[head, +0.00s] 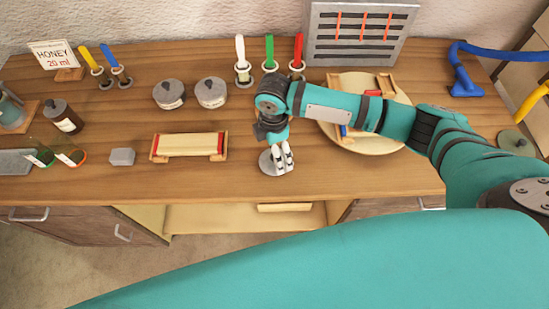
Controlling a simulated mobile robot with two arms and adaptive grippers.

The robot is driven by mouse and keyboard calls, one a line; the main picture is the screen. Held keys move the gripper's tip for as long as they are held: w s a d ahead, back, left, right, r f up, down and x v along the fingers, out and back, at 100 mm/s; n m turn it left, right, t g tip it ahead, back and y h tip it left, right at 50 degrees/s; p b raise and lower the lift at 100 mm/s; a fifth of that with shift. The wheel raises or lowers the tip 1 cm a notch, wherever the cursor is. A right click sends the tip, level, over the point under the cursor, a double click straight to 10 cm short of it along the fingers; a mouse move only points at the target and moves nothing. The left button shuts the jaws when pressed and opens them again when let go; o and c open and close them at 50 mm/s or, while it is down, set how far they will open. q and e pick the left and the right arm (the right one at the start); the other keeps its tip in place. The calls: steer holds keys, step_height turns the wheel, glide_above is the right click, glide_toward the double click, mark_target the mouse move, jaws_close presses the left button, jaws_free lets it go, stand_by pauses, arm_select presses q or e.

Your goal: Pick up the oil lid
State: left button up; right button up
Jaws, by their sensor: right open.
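My right gripper (283,166) points down over a round grey lid-like disc (266,167) near the front edge of the table. The fingers are open and hide part of the disc; I cannot tell whether they touch it. Two round grey lidded pots, one on the left (168,94) and one on the right (211,92), stand further back with labels too small to read. A greenish disc with a knob (513,141) lies at the far right. No readable label shows which lid is the oil one. My left gripper is out of view.
A wooden rack with a pale roller (189,145) and a grey block (122,156) lie left of my right gripper. A round board (368,149) lies under my right arm. Coloured handles (240,50) stand behind.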

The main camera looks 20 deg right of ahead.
mark_target(272, 157)
steer(key=f, duration=0.2)
steer(key=f+p, duration=0.1)
steer(key=shift+s+a+f, duration=0.15)
steer(key=shift+a+f, duration=0.1)
steer(key=shift+f, duration=0.5)
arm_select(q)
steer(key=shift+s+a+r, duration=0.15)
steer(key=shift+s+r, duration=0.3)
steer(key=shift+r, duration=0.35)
arm_select(e)
steer(key=shift+c, duration=0.3)
steer(key=c, duration=0.8)
steer(key=shift+r, duration=0.1)
